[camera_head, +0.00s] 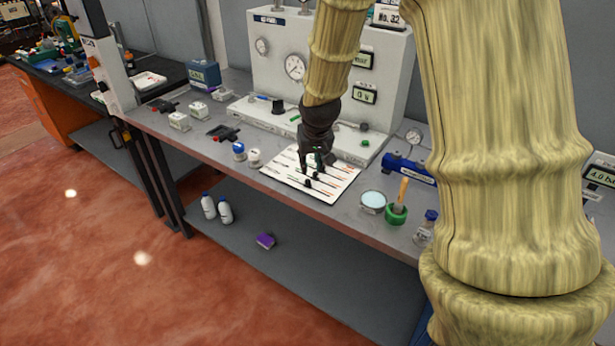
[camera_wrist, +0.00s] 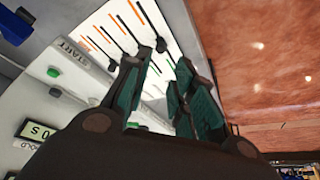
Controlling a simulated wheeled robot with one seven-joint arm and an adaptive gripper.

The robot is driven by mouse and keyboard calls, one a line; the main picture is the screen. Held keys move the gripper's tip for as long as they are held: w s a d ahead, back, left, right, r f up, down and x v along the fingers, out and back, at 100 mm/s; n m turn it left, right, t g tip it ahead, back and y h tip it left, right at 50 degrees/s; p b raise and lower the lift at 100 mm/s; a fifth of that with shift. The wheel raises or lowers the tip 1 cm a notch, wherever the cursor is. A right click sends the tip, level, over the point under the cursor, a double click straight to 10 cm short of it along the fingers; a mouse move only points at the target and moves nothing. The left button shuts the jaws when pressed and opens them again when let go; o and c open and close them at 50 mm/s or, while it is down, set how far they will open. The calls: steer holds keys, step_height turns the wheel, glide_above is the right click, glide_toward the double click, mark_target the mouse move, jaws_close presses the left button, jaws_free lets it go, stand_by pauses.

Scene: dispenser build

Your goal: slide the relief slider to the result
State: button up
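A white slider board (camera_head: 341,178) lies on the bench, with several dark slots, black knobs and orange-red marks. In the wrist view the board (camera_wrist: 97,22) shows its slots side by side, with knobs (camera_wrist: 161,45) at their near ends. Labels are too small to read, so I cannot tell which is the relief slider. My gripper (camera_head: 314,160) points down over the board's middle, close to the knobs. In the wrist view its teal-padded fingers (camera_wrist: 163,66) stand apart with a gap between them. No knob is clearly held; whether a finger touches one is unclear.
A white panel with gauges (camera_head: 295,67) stands behind the board. My arm hides much of the right side.

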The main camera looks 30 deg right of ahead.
mark_target(308, 180)
steer(key=shift+p+x, duration=1.1)
steer(key=shift+x, duration=3.8)
steer(key=shift+c, duration=0.3)
jaws_close()
